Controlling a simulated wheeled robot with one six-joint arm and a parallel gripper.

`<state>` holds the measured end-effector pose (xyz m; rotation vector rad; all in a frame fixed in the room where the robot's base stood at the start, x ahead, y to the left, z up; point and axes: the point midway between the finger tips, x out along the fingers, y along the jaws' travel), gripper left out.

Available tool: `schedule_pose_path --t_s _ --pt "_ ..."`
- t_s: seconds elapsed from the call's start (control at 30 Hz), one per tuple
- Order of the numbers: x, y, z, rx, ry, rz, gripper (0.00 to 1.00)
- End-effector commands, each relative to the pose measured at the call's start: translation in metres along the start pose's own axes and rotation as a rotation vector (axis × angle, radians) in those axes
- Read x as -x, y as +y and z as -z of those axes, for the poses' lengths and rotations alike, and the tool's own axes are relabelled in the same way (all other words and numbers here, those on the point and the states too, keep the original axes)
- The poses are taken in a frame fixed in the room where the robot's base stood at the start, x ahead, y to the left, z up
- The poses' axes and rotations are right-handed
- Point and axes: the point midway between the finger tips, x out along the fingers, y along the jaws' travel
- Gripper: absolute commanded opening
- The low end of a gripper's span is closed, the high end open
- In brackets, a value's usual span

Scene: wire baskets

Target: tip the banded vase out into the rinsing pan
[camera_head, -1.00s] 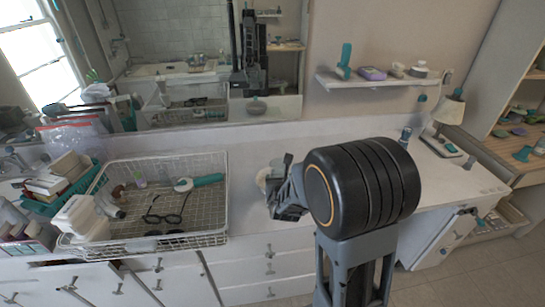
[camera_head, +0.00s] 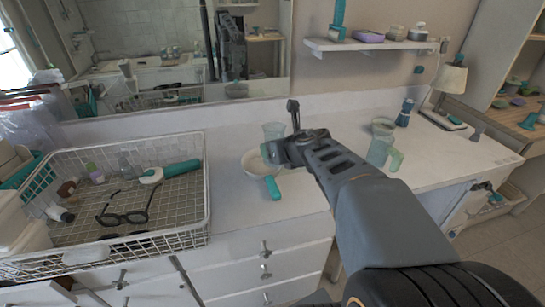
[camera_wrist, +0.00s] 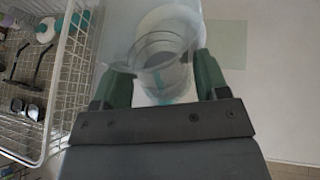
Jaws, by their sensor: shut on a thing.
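The banded vase, a see-through vessel (camera_head: 273,131), is between the green fingers of my gripper (camera_wrist: 160,85) in the wrist view, which are shut on it. Faint grey rings show on the vase (camera_wrist: 160,42) there. In the head view the vase looks roughly upright, and my gripper (camera_head: 272,151) partly hides it. The rinsing pan (camera_head: 256,168) is white with a teal handle and stands on the counter just below and beside my gripper. In the wrist view the white pan (camera_wrist: 172,18) shows behind and through the vase. Its contents cannot be made out.
A wire basket (camera_head: 206,190) with dark glasses (camera_head: 125,210) and a teal-handled item stands left of the pan. A greenish jug (camera_head: 380,150) and a small dark-teal pot (camera_head: 405,112) stand to the right. A mirror and a wall shelf (camera_head: 375,45) are behind. Counter front is clear.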

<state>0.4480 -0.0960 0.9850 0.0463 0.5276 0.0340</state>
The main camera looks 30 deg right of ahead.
Motion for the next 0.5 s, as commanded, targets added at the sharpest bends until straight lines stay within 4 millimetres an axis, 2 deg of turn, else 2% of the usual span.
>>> schedule_pose_path --t_s 0.2,0.5 --pt "0.004 0.018 -0.003 0.059 0.019 -0.115 0.11" --pt "0.005 0.020 -0.006 0.050 0.075 -0.135 0.11"
